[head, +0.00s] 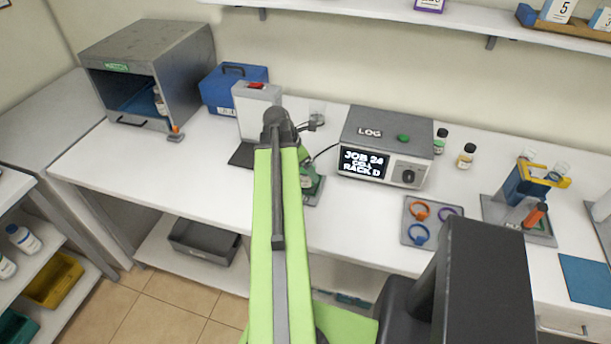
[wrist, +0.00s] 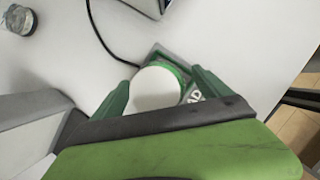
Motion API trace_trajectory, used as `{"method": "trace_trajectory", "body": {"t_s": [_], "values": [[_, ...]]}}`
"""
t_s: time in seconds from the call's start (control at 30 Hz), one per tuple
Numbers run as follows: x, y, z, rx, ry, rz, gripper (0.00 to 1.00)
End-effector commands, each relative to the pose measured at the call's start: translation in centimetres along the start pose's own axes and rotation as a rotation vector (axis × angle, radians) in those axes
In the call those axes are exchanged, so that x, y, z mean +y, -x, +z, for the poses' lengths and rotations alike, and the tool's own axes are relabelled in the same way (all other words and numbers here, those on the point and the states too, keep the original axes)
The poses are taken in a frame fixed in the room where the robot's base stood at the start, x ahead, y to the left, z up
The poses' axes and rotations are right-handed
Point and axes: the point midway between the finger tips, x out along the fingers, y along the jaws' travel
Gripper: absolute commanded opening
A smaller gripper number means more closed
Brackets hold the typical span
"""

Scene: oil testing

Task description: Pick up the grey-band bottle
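In the wrist view, a round white top (wrist: 155,89), probably a bottle cap seen from above, lies between the two fingers of my gripper (wrist: 160,82). The fingers are on either side of it, close to it. I cannot tell whether they press on whatever is below the top. A band on it is hidden, so I cannot tell whether it is the grey-band bottle. In the head view my arm covers most of this spot, and the pad (head: 312,190) shows just right of the arm.
A ring tray (head: 410,238) lies right of my arm.

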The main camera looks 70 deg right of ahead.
Motion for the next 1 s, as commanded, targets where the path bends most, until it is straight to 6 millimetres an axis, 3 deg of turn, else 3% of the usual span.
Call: {"method": "trace_trajectory", "body": {"t_s": [0.07, 0.67, 1.0], "values": [[0.00, 0.05, 0.00, 0.000, 0.000, 0.000, 0.77], [0.02, 0.07, -0.06, 0.000, 0.001, 0.000, 0.00], [0.03, 0.66, 0.18, 0.000, 0.001, 0.000, 0.00]]}}
